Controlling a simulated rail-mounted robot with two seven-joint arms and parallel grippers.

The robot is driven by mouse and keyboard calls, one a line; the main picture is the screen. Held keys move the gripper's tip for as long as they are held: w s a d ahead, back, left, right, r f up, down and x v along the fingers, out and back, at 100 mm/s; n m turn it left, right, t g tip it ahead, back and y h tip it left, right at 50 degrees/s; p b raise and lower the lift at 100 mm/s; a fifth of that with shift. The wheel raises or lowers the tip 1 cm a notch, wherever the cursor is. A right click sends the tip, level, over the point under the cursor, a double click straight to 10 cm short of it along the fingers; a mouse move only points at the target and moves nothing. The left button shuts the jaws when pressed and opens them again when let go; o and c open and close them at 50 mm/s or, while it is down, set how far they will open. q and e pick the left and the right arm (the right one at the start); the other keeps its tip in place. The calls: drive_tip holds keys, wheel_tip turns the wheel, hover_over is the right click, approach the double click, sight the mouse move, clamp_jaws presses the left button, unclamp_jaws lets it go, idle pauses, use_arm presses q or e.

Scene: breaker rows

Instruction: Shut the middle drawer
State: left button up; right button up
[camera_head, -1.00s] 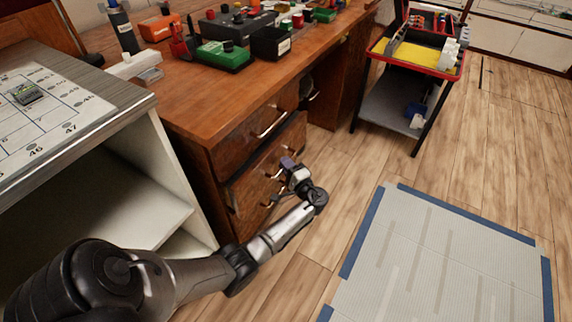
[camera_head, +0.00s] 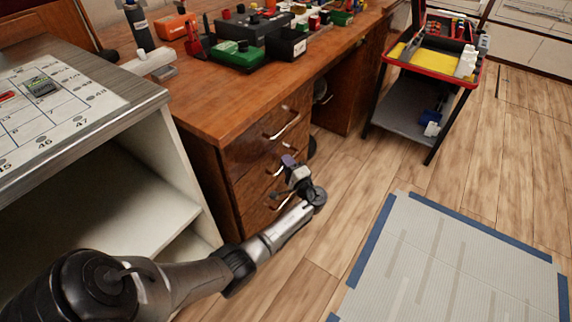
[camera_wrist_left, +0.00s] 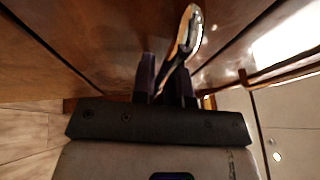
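The wooden desk's drawer stack stands at the centre left in the head view. The middle drawer (camera_head: 252,186) lies between the top drawer (camera_head: 246,146) and the bottom drawer (camera_head: 257,217). Its front looks flush or nearly flush with theirs; a small gap cannot be ruled out. My left gripper (camera_head: 289,161) is at the middle drawer's handle. In the left wrist view, the metal handle (camera_wrist_left: 188,32) runs between the two dark, closely spaced fingers (camera_wrist_left: 165,75), which look shut on it. My right gripper is not in view.
A white-sided cabinet (camera_head: 185,150) stands close to the left of the drawers, above my left arm. The desk top (camera_head: 215,100) carries several boxes. A tool cart (camera_head: 405,108) stands at the back right. Open floor and a grey mat (camera_head: 450,260) lie to the right.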

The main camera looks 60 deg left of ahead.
use_arm(q)
drive_tip(key=shift+o, duration=0.8)
drive_tip(key=shift+s+a, duration=0.1)
drive_tip(key=shift+a, duration=0.05)
drive_tip(key=shift+o, duration=1.3)
drive_tip(key=shift+f, duration=0.1)
drive_tip(key=d+f+p, duration=0.1)
drive_tip(key=d+f, duration=0.1)
drive_tip(key=d, duration=1.1)
drive_tip(key=shift+d+p, duration=0.4)
drive_tip(key=shift+s+f, duration=0.1)
drive_tip(key=shift+f, duration=0.1)
